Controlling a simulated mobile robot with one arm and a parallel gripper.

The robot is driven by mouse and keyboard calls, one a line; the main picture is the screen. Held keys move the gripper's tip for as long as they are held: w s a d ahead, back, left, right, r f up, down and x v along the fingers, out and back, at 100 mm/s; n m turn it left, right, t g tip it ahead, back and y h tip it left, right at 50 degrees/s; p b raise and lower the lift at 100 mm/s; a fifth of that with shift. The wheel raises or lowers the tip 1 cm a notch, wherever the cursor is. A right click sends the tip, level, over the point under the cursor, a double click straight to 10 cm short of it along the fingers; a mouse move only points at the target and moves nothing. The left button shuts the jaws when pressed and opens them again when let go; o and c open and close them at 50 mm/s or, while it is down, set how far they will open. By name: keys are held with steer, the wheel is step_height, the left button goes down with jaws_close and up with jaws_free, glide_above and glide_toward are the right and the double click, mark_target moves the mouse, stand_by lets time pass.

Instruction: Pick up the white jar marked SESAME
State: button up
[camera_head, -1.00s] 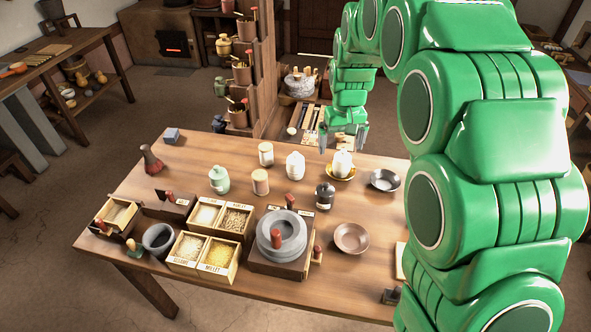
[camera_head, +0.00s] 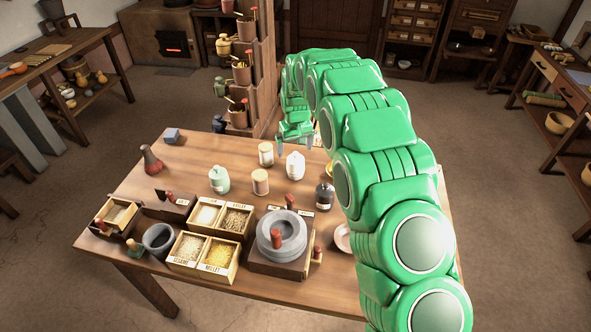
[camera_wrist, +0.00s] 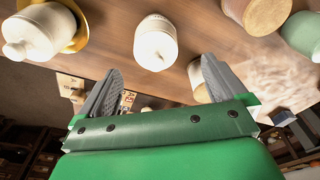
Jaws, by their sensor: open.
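A white jar (camera_head: 295,166) with a knobbed lid stands upright on the table; it also shows at the top middle of the wrist view (camera_wrist: 156,42). A second white jar (camera_wrist: 30,34) stands on a yellow saucer (camera_wrist: 76,32); my arm hides it in the head view. A cream jar (camera_head: 265,154) stands left of the first white jar. I cannot read a SESAME marking on any jar. My gripper (camera_head: 295,144) is open and empty, just beyond and above the first white jar. In the wrist view my fingers (camera_wrist: 155,82) are apart, with that jar beyond them.
A stone quern (camera_head: 281,240) and grain boxes (camera_head: 206,264) fill the table's front. A stepped shelf (camera_head: 265,75) rises behind the table.

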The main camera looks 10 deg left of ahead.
mark_target(295, 160)
steer(key=shift+w+a+f, duration=0.15)
steer(key=shift+f, duration=1.15)
steer(key=shift+w+f, duration=0.15)
steer(key=shift+f, duration=1.2)
steer(key=shift+w+f, duration=0.1)
steer(key=shift+f, duration=1.25)
steer(key=shift+c, duration=0.2)
steer(key=c, duration=1.3)
steer(key=shift+r, duration=0.1)
steer(key=shift+c, duration=0.2)
